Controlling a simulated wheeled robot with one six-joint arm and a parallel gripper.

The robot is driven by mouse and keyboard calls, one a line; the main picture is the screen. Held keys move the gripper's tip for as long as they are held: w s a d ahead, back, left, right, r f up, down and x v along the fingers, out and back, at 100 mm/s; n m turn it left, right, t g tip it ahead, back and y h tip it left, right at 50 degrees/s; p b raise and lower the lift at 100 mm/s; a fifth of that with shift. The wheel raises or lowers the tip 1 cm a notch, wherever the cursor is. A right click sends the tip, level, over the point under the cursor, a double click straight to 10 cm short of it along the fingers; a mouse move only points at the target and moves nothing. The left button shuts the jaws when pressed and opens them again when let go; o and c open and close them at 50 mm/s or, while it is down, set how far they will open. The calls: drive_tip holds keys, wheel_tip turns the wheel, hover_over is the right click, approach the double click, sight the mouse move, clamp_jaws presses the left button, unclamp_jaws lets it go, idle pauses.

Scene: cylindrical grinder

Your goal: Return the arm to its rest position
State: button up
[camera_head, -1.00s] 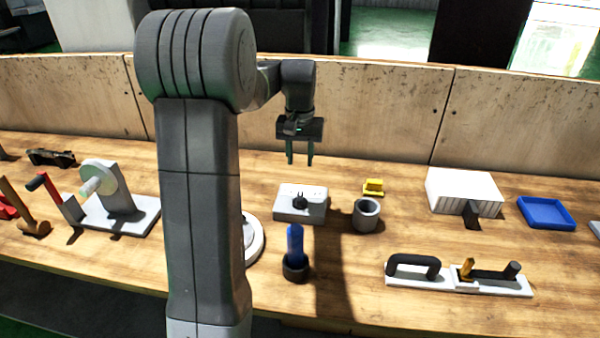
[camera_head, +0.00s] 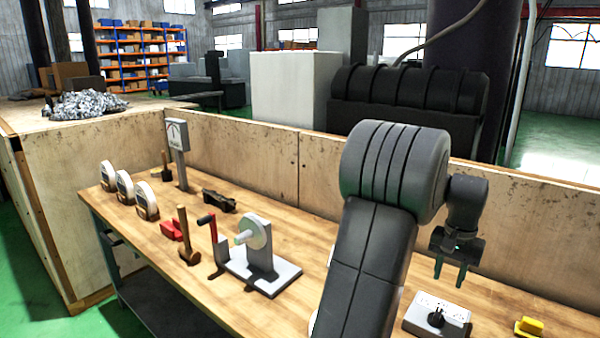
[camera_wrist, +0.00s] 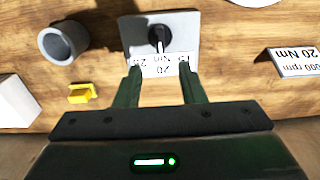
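My arm rises at the right of the head view, bent at the elbow. My gripper (camera_head: 450,272) hangs from it with fingers pointing down over the workbench (camera_head: 200,285). Its two fingers are apart with nothing between them, as the wrist view also shows (camera_wrist: 160,72). The white box with a black knob (camera_head: 437,315) is below the gripper, apart from it. In the wrist view the box (camera_wrist: 187,28) lies just beyond the fingertips, its printed label partly overlapped by them.
A yellow piece (camera_head: 529,326) and, in the wrist view, a grey cup (camera_wrist: 63,43) are near the box. A white grinder-like stand (camera_head: 262,252), a wooden mallet (camera_head: 187,235) and a gauge post (camera_head: 178,150) stand further left. A wooden backboard (camera_head: 340,190) runs behind.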

sight(439, 311)
wheel_tip(439, 311, down, 11)
drive_tip(key=shift+f+p, duration=0.15)
drive_tip(key=shift+p, duration=0.2)
idle(0.3)
wheel_tip(439, 311, up, 14)
wheel_tip(439, 311, down, 14)
drive_tip(key=n, duration=0.4)
drive_tip(key=shift+p, duration=0.4)
drive_tip(key=n+p, duration=0.1)
drive_tip(key=n, duration=0.3)
drive_tip(key=shift+n, duration=0.4)
wheel_tip(439, 311, up, 14)
drive_tip(key=b, duration=0.1)
drive_tip(key=shift+f, duration=0.25)
